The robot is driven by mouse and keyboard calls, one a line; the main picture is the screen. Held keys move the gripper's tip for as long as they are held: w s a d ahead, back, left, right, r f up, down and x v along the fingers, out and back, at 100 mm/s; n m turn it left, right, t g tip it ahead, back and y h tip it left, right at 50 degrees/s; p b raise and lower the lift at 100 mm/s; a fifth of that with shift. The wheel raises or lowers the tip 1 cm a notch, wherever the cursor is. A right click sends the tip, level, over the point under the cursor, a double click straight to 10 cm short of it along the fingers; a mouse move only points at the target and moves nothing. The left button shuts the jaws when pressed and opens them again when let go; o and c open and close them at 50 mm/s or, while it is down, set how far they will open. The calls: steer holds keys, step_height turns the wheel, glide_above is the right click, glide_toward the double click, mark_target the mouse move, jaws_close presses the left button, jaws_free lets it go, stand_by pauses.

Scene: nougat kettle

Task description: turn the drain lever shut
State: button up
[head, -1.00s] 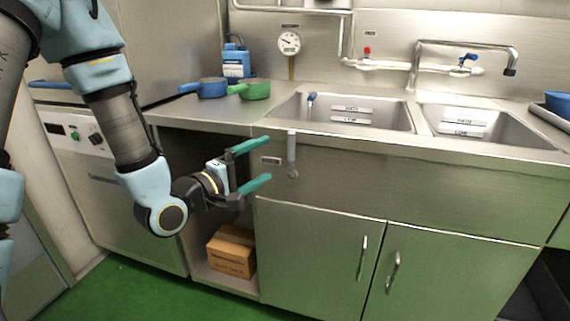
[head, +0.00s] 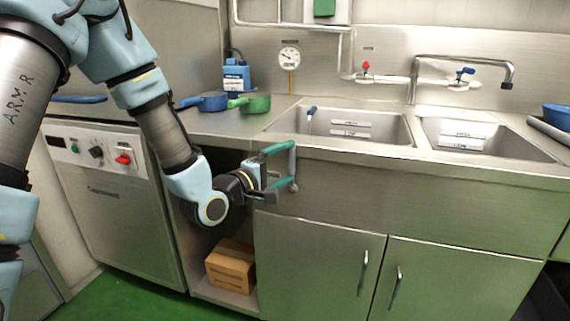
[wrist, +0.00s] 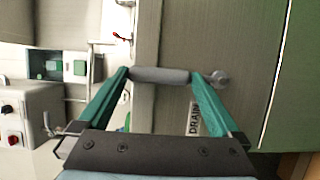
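The drain lever (head: 293,166) is a grey bar hanging on the sink unit's front panel. It stands upright in the head view, with its round pivot at the lower end. In the wrist view the lever (wrist: 160,75) lies across the gap between my fingertips, beside the DRAIN label (wrist: 194,118). My gripper (head: 283,170) has green fingers spread open. One fingertip is at the lever's free end, the other near its pivot. I cannot tell whether they touch it.
The sink's front edge (head: 420,158) runs just above the lever. Cupboard doors (head: 318,255) are below. A cardboard box (head: 231,266) sits in the open bay under my arm. A machine with a red switch (head: 123,159) is at left.

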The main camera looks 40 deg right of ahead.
jaws_close()
stand_by(0.6)
